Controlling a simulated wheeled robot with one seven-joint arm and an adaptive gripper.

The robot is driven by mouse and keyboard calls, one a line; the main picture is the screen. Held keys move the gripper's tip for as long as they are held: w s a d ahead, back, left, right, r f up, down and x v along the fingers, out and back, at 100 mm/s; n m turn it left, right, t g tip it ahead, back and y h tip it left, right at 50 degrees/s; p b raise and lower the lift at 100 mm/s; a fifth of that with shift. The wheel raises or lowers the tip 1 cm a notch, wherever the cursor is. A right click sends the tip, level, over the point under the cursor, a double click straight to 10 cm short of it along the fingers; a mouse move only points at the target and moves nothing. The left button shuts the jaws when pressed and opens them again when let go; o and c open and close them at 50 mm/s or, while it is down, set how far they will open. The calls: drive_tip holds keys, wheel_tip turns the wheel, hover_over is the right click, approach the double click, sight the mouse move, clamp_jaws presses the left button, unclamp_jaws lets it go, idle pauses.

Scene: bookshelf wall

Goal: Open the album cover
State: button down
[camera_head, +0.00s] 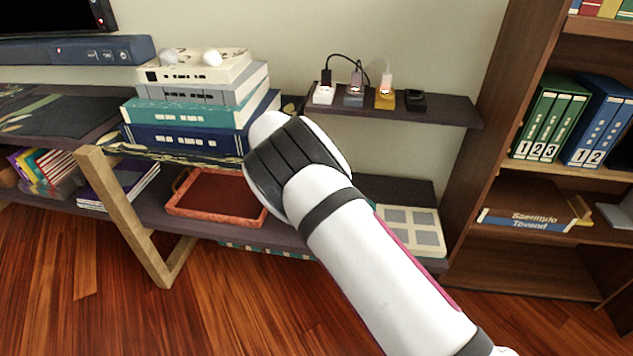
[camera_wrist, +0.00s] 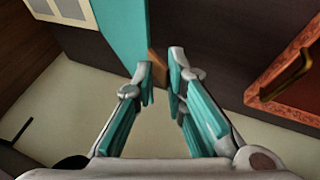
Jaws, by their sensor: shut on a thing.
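The album (camera_head: 412,228) lies on the low shelf at the right in the head view, with a cream face and grey squares. In the wrist view, a cream face with grey squares (camera_wrist: 64,10) shows at the top left. A teal panel (camera_wrist: 122,30), apparently the album cover, stands beside it. My gripper (camera_wrist: 163,76) has its fingertips close together at the teal panel's lower right edge, where a small brown piece shows. It is shut on what appears to be the cover's edge. The exact contact is partly hidden. My arm hides the gripper in the head view.
A red tray (camera_head: 216,192) sits left of my arm on the low shelf; it shows at the right in the wrist view (camera_wrist: 290,78). A book stack (camera_head: 195,112) stands above it. A small upper shelf (camera_head: 440,112) holds chargers. A tall bookcase (camera_head: 475,150) stands at the right.

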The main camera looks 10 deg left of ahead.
drive_tip(key=shift+s+d+f, duration=0.15)
drive_tip(key=shift+d+f, duration=0.05)
drive_tip(key=shift+f, duration=0.05)
drive_tip(key=c, duration=2.1)
unclamp_jaws()
drive_tip(key=shift+r, duration=0.15)
drive_tip(key=shift+a+r, duration=0.15)
drive_tip(key=shift+r, duration=0.05)
drive_tip(key=v, duration=1.1)
drive_tip(key=shift+s+r, duration=0.1)
drive_tip(key=shift+r, duration=0.05)
